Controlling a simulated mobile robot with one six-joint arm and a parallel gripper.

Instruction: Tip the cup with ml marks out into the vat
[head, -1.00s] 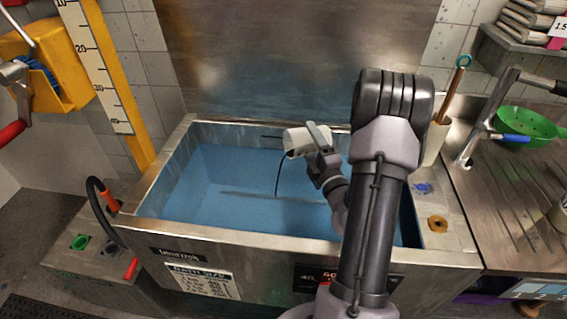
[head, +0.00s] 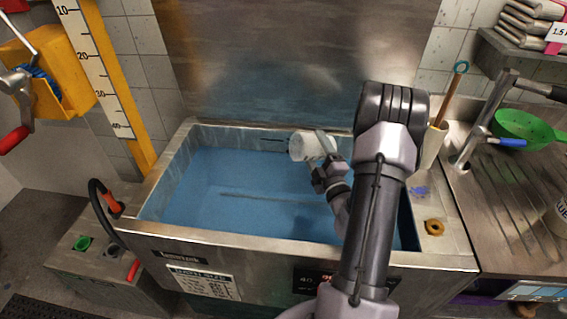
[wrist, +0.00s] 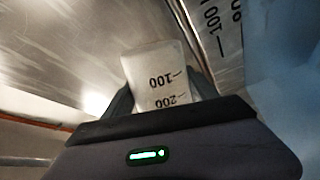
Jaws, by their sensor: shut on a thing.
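The cup with ml marks (head: 310,146) is a whitish vessel lying on its side above the back right part of the vat, its mouth toward the left. In the wrist view its pale wall (wrist: 156,64) shows the marks 100 and 200 upside down. My gripper (head: 325,164) is shut on the cup, with dark fingers on both sides of it in the wrist view (wrist: 160,98). The vat (head: 270,246) is a steel basin with blue liquid in it. No stream shows at the cup's mouth now. The cup's inside cannot be made out.
A steel splashback (head: 290,60) rises behind the vat. A yellow-edged ruler (head: 95,65) stands at left. A holder with a wooden-handled tool (head: 450,98), a tap (head: 478,130) and a green colander (head: 525,128) are at right. A brown ring (head: 434,228) lies on the right ledge.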

